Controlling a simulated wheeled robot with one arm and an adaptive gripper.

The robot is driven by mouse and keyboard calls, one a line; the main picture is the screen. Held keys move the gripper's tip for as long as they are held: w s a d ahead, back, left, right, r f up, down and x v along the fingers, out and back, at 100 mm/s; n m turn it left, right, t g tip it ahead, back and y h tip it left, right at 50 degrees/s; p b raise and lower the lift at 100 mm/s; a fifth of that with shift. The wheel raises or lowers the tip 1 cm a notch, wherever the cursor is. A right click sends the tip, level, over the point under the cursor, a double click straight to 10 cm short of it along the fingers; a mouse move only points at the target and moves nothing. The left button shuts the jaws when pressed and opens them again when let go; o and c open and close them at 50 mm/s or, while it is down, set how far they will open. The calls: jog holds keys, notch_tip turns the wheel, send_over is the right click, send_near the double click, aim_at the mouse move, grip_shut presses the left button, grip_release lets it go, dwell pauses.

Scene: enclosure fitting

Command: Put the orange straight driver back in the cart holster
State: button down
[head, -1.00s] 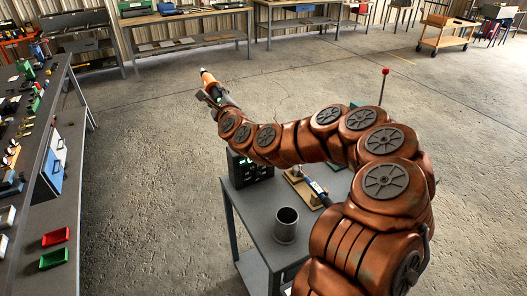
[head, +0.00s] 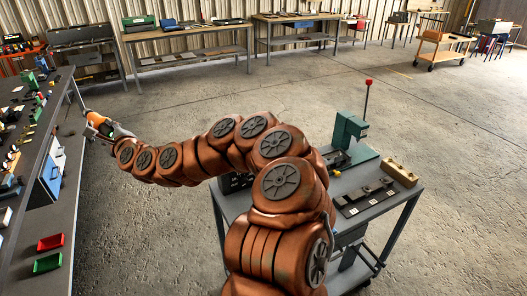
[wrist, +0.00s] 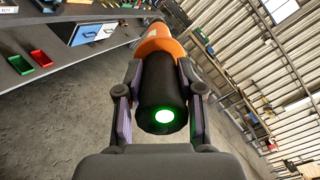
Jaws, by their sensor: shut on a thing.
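The orange straight driver (wrist: 163,43) has an orange body, a black end and a lit green disc on that end. My gripper (wrist: 157,85) is shut on its black end, one finger on each side, in the wrist view. In the head view the orange driver (head: 93,117) shows at the far end of my arm, close to the right edge of the left workbench; my gripper (head: 104,128) is partly hidden by its own wrist there. The driver is held in the air. I cannot pick out the cart holster; my arm covers part of the cart (head: 398,205).
The left workbench (head: 72,190) holds many small parts, a red bin (head: 50,243) and a green bin (head: 48,262). The grey cart carries a green press (head: 348,130) and a brass-coloured block (head: 399,172). Open concrete floor (head: 300,85) lies between the cart and the back benches.

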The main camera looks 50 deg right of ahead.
jog(key=s+d+f+n+g+y+b, duration=0.2)
jog(key=s+d+f+n+g, duration=0.15)
jog(key=s+d+g, duration=0.55)
jog(key=s+d+f+n+g+y+b, duration=0.25)
jog(key=s+d+n, duration=0.25)
jog(key=d, duration=0.8)
jog(key=s+d+r+n+g+h+b, duration=0.1)
jog(key=s+d+r+n+g+h, duration=0.15)
jog(key=s, duration=1.05)
jog(key=s+d+r+n+g+h+b, duration=0.1)
jog(key=s+r+n+g+h+b, duration=0.2)
jog(key=s, duration=0.9)
notch_tip(320, 180, down, 13)
jog(key=b, duration=0.4)
jog(key=shift+s+d+f+g+y, duration=0.2)
jog(key=shift+s+g+y, duration=0.1)
jog(key=shift+y, duration=0.1)
